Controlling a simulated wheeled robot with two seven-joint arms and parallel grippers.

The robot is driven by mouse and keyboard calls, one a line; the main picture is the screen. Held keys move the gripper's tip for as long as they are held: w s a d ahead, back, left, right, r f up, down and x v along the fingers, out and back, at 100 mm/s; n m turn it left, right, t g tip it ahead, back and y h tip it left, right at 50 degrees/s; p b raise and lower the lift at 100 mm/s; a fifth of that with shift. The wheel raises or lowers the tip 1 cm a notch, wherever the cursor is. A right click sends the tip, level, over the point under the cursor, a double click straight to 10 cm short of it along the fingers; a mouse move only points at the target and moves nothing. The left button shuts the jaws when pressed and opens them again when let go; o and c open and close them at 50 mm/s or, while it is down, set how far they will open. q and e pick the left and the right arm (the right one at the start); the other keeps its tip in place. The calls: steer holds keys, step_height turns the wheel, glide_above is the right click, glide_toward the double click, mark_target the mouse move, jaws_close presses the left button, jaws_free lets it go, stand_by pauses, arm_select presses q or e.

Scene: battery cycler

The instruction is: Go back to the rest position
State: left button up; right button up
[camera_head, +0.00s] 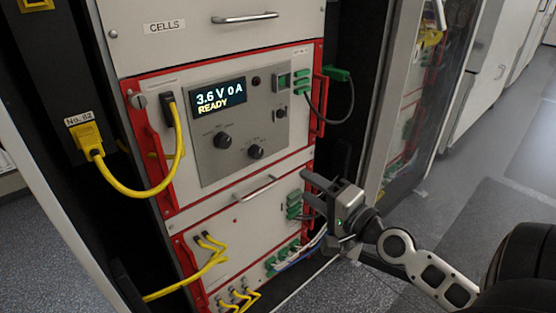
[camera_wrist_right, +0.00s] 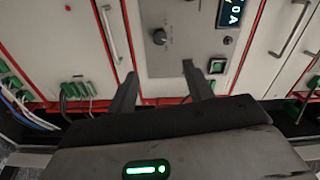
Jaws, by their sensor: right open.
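My right gripper (camera_head: 309,187) is in front of the lower right part of the battery cycler rack in the head view. Its jaws are open and nothing is between them. In the right wrist view the two fingers (camera_wrist_right: 160,88) stand apart in front of the cycler panel (camera_wrist_right: 165,55). The cycler unit (camera_head: 245,110) has a display (camera_head: 219,97) reading "3.6 V 0 A READY", with two black knobs below it. My left gripper is in neither view.
A yellow cable (camera_head: 135,190) runs from the "No. 82" socket to the cycler's front. A dark cable loops from green connectors (camera_head: 337,74) at the right. A lower unit (camera_head: 215,260) carries yellow and green plugs. Grey floor (camera_head: 480,215) is open to the right.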

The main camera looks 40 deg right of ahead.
arm_select(q)
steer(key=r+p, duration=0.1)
steer(key=p, duration=0.2)
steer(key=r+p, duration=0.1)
steer(key=p, duration=0.2)
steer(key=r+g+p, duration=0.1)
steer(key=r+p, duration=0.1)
steer(key=p, duration=0.1)
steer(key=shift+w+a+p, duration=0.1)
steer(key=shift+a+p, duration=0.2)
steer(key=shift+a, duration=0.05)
arm_select(e)
steer(key=s+a+f+n+g, duration=0.2)
steer(key=s+a+n, duration=0.1)
steer(key=a+n, duration=0.2)
steer(key=s+a+f+n+g+y, duration=0.1)
steer(key=s+a+f+n+g, duration=0.2)
steer(key=a+n, duration=0.3)
steer(key=s+a+f+n+g+y, duration=0.1)
steer(key=s+a+f+n+g, duration=0.1)
steer(key=a+n, duration=0.4)
steer(key=s+a+f, duration=0.1)
steer(key=s+a, duration=0.1)
steer(key=a, duration=0.3)
